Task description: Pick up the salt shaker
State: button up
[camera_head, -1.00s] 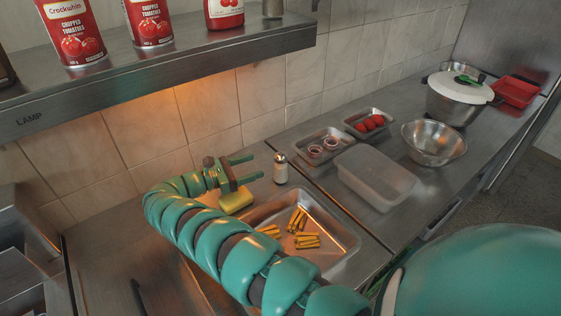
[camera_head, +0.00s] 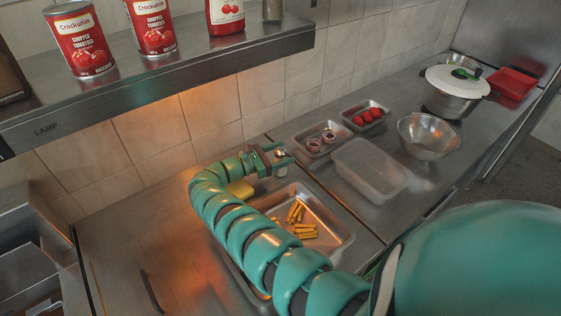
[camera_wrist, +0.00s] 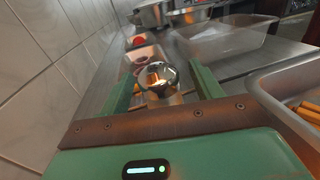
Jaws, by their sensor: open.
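The salt shaker (camera_head: 281,170) stands upright on the steel counter, just behind the fries tray, mostly hidden by my gripper in the head view. My gripper (camera_head: 280,157) is open, with one finger on each side of the shaker. The left finger (camera_wrist: 117,97) and the right finger (camera_wrist: 206,84) appear apart from the cap; contact lower down cannot be seen.
A metal tray with fries (camera_head: 347,238) lies in front, with a yellow block (camera_head: 240,188) beside my arm. A clear container (camera_head: 372,172), onion tray (camera_head: 309,148), tomato tray (camera_head: 385,117) and steel bowl (camera_head: 430,138) stand to the right. A shelf (camera_head: 170,75) with cans overhangs the back.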

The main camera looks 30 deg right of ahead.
aim_at(284, 148)
jog(key=shift+d, duration=0.9)
jog(key=c, duration=1.2)
jog(key=shift+r, duration=0.1)
notch_tip(284, 148, up, 4)
jog(key=p, duration=0.3)
jog(key=shift+a, duration=0.15)
jog(key=shift+s+a, duration=0.15)
jog(key=shift+a, duration=0.1)
jog(key=shift+s+a+r, duration=1.2)
jog(key=shift+a+r, duration=0.3)
jog(key=shift+a, duration=0.35)
jog(key=shift+s+a+r, duration=1.15)
jog(key=shift+a+r, duration=0.3)
jog(key=shift+a, duration=0.45)
jog(key=shift+s+a+r, duration=1.2)
jog(key=shift+a+r, duration=0.3)
jog(key=shift+a, duration=0.35)
